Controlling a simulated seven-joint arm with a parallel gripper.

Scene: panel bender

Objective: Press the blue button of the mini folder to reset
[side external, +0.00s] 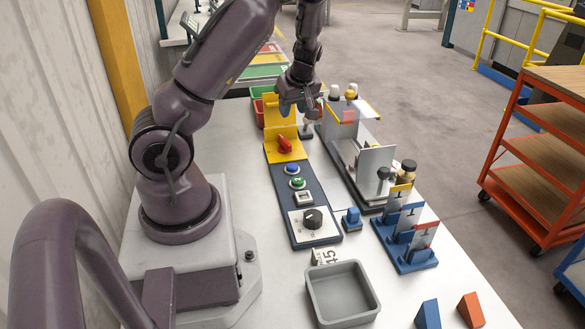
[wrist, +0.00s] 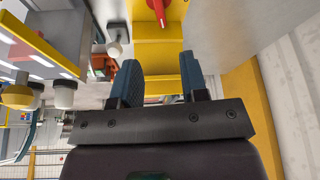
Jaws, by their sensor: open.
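The blue button (side external: 292,169) is a small round cap on the dark control panel (side external: 283,190) in the side view, just in front of the yellow section. A green button (side external: 298,182) sits beside it, nearer the camera. My gripper (side external: 297,108) is above the far end of the panel, near the upright yellow plate and beyond the blue button. In the wrist view my gripper (wrist: 160,78) shows two blue-grey fingers apart with nothing between them. The blue button is not visible in the wrist view.
A red switch (side external: 285,146) on the yellow section stands between my gripper and the buttons; it also shows in the wrist view (wrist: 158,10). A white square button (side external: 304,197) and black knob (side external: 312,218) are nearer. A blue rack (side external: 405,262) and grey tray (side external: 369,285) stand in front.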

